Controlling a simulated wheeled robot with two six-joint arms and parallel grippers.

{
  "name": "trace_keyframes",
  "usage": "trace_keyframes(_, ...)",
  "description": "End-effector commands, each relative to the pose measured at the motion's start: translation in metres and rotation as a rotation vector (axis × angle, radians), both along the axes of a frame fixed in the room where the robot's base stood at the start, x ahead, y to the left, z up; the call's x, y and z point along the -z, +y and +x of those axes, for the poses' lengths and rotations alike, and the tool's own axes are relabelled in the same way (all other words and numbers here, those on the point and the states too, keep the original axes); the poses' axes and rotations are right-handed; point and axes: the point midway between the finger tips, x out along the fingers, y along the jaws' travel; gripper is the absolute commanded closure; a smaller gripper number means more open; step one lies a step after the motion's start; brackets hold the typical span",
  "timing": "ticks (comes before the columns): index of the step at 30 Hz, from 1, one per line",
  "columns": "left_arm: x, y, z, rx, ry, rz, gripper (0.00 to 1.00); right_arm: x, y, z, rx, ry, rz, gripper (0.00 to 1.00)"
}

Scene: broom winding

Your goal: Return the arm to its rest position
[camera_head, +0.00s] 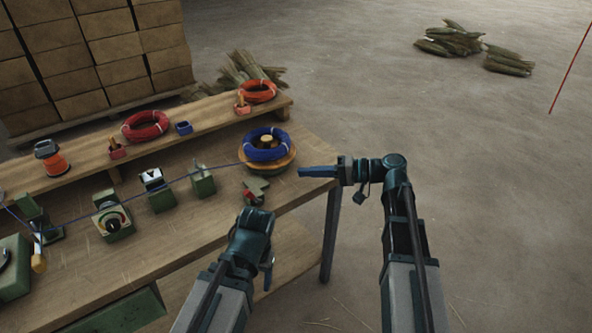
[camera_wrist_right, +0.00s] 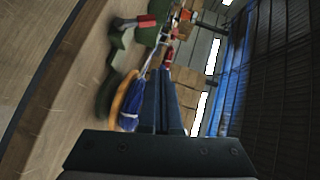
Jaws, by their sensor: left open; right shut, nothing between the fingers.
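My right arm rises from the bottom right in the head view and bends left at the wrist. Its gripper (camera_head: 318,172) is shut and empty, pointing left just past the bench's right edge. In the right wrist view its closed fingers (camera_wrist_right: 167,100) lie together, with the blue wire coil (camera_wrist_right: 131,112) beside them in the picture. My left gripper (camera_head: 251,218) is over the bench's front edge, below the coil; it is open, its fingertips largely hidden by its body. The blue coil (camera_head: 265,146) sits on a round wooden turntable (camera_head: 284,164), apart from both grippers.
The wooden bench (camera_head: 145,240) holds green fixtures (camera_head: 161,199) with blue wire strung through them. A small green and red tool (camera_head: 255,190) lies near my left gripper. A rear shelf (camera_head: 80,171) bears red (camera_head: 145,126) and orange (camera_head: 257,91) coils.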

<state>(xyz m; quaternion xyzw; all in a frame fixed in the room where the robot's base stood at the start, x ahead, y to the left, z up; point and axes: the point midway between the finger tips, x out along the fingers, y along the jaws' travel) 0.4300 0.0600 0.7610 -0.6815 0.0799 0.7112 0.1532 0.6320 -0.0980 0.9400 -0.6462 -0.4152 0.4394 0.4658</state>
Motion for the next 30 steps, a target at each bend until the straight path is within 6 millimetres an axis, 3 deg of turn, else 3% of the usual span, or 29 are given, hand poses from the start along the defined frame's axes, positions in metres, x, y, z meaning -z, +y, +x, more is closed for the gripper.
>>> trace_keyframes(17,-0.002,0.000,0.000,0.000,0.000,0.000,0.37,-0.002,-0.005,-0.002,0.000,0.000,0.000,1.00)
trace_keyframes(20,-0.006,0.000,0.000,0.000,0.000,0.000,0.37,-0.001,0.001,-0.006,-0.012,0.009,-0.023,1.00)
trace_keyframes(23,-0.018,0.000,0.000,0.000,0.000,0.000,0.37,0.009,0.024,-0.024,-0.059,0.044,-0.120,1.00)
trace_keyframes(27,-0.045,0.000,0.000,0.000,0.000,0.000,0.37,0.036,0.066,-0.072,-0.172,0.123,-0.387,1.00)
trace_keyframes(30,-0.064,0.000,0.000,0.000,0.000,0.000,0.37,0.056,0.080,-0.110,-0.248,0.165,-0.614,1.00)
